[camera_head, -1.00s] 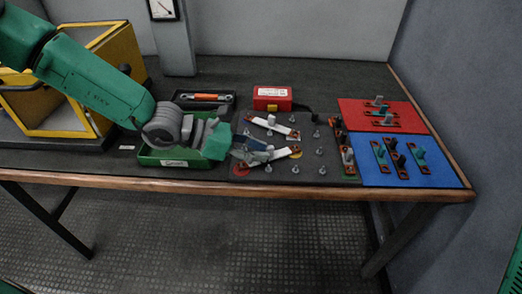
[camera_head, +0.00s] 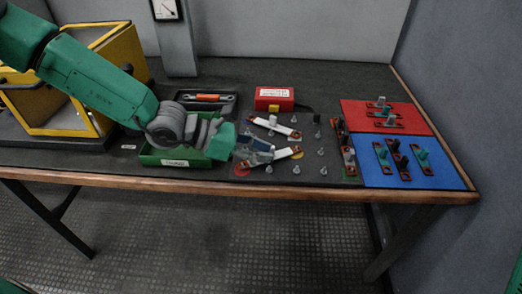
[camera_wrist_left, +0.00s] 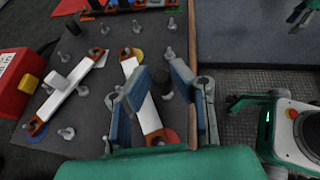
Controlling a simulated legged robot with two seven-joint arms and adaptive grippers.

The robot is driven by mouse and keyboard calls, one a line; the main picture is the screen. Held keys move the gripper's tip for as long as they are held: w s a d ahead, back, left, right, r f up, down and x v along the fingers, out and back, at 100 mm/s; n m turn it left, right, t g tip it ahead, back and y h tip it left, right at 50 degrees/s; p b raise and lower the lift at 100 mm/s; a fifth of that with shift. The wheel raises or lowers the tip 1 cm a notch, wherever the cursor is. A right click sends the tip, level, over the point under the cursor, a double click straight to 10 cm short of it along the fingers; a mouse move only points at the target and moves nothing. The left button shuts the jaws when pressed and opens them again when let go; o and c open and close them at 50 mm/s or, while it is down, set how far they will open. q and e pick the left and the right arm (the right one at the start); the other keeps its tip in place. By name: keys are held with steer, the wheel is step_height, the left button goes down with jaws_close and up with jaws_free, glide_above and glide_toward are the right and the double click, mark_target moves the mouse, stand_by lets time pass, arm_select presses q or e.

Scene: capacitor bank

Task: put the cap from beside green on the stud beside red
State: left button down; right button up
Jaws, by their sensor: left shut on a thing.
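My left gripper (camera_head: 256,152) is over the near left part of the dark stud board (camera_head: 311,142), by the red mark (camera_head: 242,170). In the left wrist view its two blue-grey fingers (camera_wrist_left: 160,92) are shut on a dark cap (camera_wrist_left: 163,82), which is mostly hidden. Below it lies a white bar (camera_wrist_left: 142,100) with orange ends. A bare stud (camera_head: 269,170) stands near the red mark. The green mark (camera_head: 351,179) is at the board's near right corner, beside an orange plate (camera_head: 348,160). A small teal and dark part, possibly my right gripper, shows in the wrist view (camera_wrist_left: 302,14).
Several metal studs stand on the board, with a second white bar (camera_head: 274,126) and a black cap (camera_head: 317,118). A red box (camera_head: 273,93) stands behind. A green tray (camera_head: 175,162) is left, red (camera_head: 418,116) and blue (camera_head: 440,176) mats right. The table's front edge (camera_head: 300,193) is close.

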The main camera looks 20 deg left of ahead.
arm_select(q)
steer(key=shift+d, duration=0.1)
steer(key=shift+a+f+b, duration=0.2)
steer(key=shift+f+b, duration=0.15)
steer(key=shift+f, duration=0.1)
steer(key=shift+s+f, duration=0.1)
steer(key=shift+f, duration=0.15)
steer(key=shift+f+b, duration=0.1)
steer(key=shift+b, duration=0.2)
steer(key=shift+d+f, duration=0.15)
steer(key=shift+f, duration=0.15)
steer(key=shift+b, duration=0.3)
steer(key=shift+f, duration=0.35)
stand_by(0.6)
steer(key=c, duration=1.3)
jaws_free()
steer(key=shift+r, duration=0.1)
